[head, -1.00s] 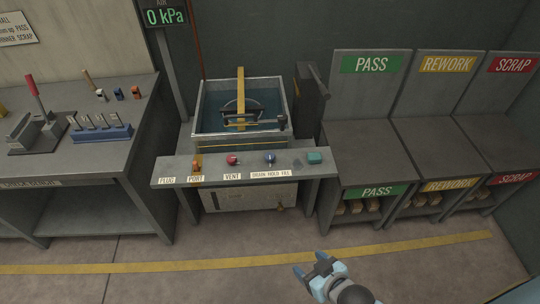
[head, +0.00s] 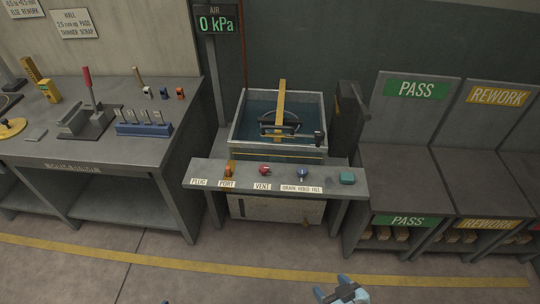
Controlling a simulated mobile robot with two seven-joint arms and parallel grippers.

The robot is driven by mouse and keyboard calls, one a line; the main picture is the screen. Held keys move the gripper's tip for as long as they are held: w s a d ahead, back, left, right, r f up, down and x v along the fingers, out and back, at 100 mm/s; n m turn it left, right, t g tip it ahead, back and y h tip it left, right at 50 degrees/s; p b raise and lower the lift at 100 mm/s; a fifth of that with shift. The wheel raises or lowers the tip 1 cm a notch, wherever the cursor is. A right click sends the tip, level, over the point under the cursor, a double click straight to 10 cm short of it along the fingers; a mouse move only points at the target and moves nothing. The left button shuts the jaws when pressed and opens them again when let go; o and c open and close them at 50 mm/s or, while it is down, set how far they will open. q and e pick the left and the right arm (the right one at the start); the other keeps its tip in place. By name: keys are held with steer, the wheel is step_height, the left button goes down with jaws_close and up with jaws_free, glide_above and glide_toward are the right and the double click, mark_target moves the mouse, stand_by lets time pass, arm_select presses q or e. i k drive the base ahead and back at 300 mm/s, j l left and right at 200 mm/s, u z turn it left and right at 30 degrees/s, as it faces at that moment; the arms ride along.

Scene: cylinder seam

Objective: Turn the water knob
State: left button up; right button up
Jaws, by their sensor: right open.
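The water knob is the blue knob (head: 302,174) on the front shelf of the tank stand, above the label reading DRAIN HOLD FILL (head: 301,189). A water tank (head: 238,136) with a yellow bar across it stands behind the shelf. My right gripper (head: 340,289) is open and empty at the bottom edge, well short of the shelf and to the right of the knob. A small dark tip at the bottom edge, further left, may be my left gripper (head: 166,301); its jaws cannot be made out.
A red knob (head: 264,170), an orange port fitting (head: 228,171) and a teal block (head: 347,178) share the shelf. A tool bench (head: 100,165) stands left, PASS and REWORK bins (head: 400,180) right. The floor in front is clear.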

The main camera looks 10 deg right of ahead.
mark_target(302, 171)
steer(key=i+j, duration=0.25)
steer(key=i, duration=0.15)
steer(key=i+j, duration=0.3)
steer(key=i, duration=0.05)
